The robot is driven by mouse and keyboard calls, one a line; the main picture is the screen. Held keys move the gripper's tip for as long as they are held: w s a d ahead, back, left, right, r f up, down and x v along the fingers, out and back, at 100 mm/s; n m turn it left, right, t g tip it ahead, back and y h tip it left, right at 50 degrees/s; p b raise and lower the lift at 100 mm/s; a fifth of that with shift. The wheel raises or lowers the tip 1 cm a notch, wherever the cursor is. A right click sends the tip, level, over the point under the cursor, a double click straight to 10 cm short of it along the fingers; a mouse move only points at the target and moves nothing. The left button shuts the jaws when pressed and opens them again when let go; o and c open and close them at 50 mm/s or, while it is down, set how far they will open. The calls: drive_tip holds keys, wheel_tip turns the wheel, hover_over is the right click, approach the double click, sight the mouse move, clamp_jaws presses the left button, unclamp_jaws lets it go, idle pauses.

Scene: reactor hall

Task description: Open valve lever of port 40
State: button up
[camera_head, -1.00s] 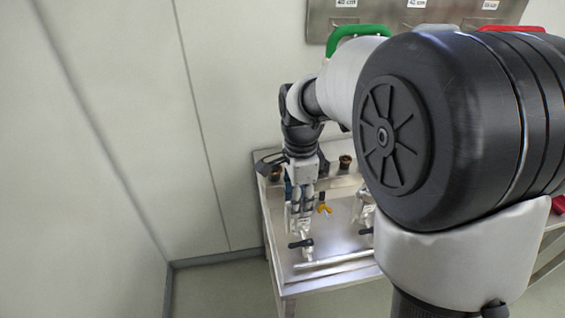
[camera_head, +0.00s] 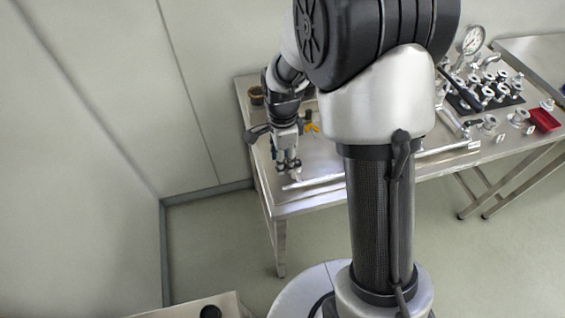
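My gripper (camera_head: 289,170) points down at the left end of the steel table, above or at the front-left valve fittings. Its fingers are small here, and whether they are open or shut cannot be made out. The black valve lever is not clearly visible and seems hidden behind the gripper. A yellow lever or handle (camera_head: 312,127) shows just right of the gripper, apart from it. No port number is readable.
The steel table (camera_head: 320,194) has a long metal bar along its front. To the right are a pressure gauge (camera_head: 473,40), several metal fittings on a black mat, and a red tray (camera_head: 544,120). A brown cup (camera_head: 256,95) stands at back left. Walls close off the left side.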

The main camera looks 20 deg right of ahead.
drive_tip(key=shift+f, duration=0.65)
drive_tip(key=shift+c, duration=0.5)
clamp_jaws()
